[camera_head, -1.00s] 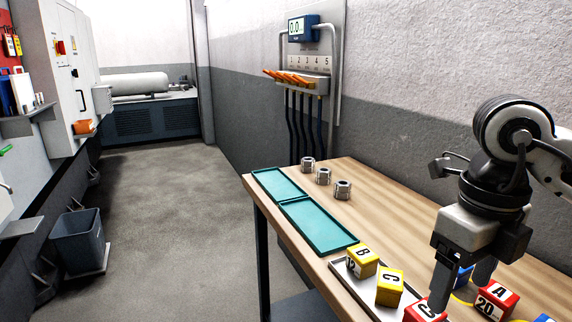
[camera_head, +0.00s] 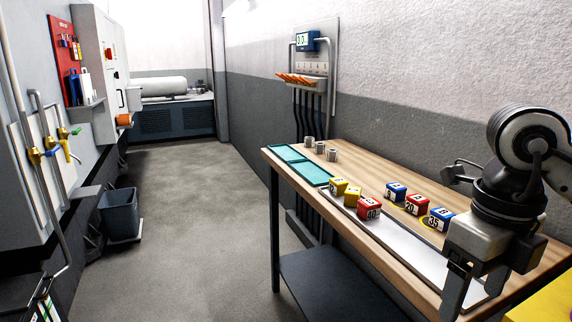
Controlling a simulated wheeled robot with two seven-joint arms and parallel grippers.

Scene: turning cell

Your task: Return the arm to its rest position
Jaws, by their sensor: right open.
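My right gripper (camera_head: 474,290) is open and empty at the lower right, over the near end of the wooden table (camera_head: 375,169). Its two fingers point down, apart from each other, with the white tray (camera_head: 397,244) behind them. Two yellow blocks (camera_head: 345,190) and a red block (camera_head: 369,208) stand in or at the far part of the tray. A blue block (camera_head: 396,191), a red block (camera_head: 417,204) and a blue block (camera_head: 440,218) stand in a row on the table to the right. My left gripper is not in view.
Teal trays (camera_head: 313,174) and several metal cylinders (camera_head: 319,148) are at the table's far end. A yellow surface (camera_head: 545,302) fills the lower right corner. A grey bin (camera_head: 119,213) stands on the left. The floor (camera_head: 205,220) between is clear.

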